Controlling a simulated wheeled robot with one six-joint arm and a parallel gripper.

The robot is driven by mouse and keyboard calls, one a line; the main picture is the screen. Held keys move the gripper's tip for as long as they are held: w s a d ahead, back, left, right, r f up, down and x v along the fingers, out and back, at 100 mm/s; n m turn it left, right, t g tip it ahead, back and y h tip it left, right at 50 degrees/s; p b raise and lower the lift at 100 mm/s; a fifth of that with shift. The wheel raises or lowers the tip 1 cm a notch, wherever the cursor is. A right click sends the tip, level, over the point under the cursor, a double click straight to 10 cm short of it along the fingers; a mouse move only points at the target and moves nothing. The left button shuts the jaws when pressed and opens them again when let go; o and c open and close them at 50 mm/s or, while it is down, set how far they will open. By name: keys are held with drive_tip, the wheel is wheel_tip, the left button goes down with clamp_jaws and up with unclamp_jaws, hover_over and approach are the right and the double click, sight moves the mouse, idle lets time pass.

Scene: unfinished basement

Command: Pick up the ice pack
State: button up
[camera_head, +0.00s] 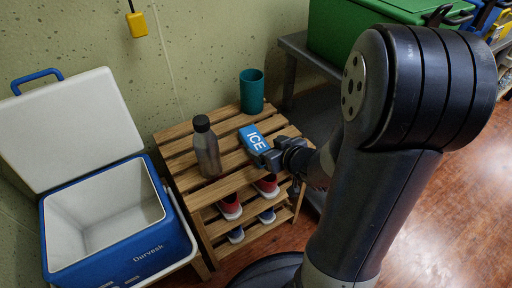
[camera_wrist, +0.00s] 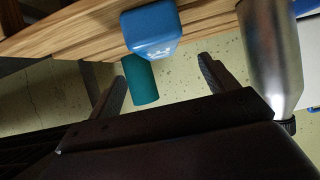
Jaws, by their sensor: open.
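The ice pack (camera_head: 254,138) is a blue block with white "ICE" lettering, lying on the slatted wooden rack (camera_head: 172,146). In the wrist view the blue ice pack (camera_wrist: 152,34) shows near the top, ahead of the fingertips. My gripper (camera_head: 276,157) is at the near end of the ice pack, over the rack's front edge. In the wrist view my gripper (camera_wrist: 162,76) has its two fingers spread wide apart with nothing held between them. I cannot tell whether a finger touches the pack.
A grey metal bottle (camera_head: 207,150) stands left of the ice pack, also close in the wrist view (camera_wrist: 270,55). A teal cup (camera_head: 252,92) stands behind it. Shoes (camera_head: 231,207) sit on the lower shelf. An open blue-and-white cooler (camera_head: 120,245) is at left.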

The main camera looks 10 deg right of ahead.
sight(257, 142)
drive_tip(key=b+x, duration=0.3)
drive_tip(key=x, duration=0.2)
drive_tip(key=shift+w+f, duration=0.1)
drive_tip(key=shift+f, duration=0.2)
drive_tip(key=shift+w+a+f, duration=0.1)
drive_tip(key=shift+w+a, duration=0.05)
drive_tip(key=shift+w, duration=0.25)
drive_tip(key=shift+c, duration=0.5)
drive_tip(key=c, duration=1.2)
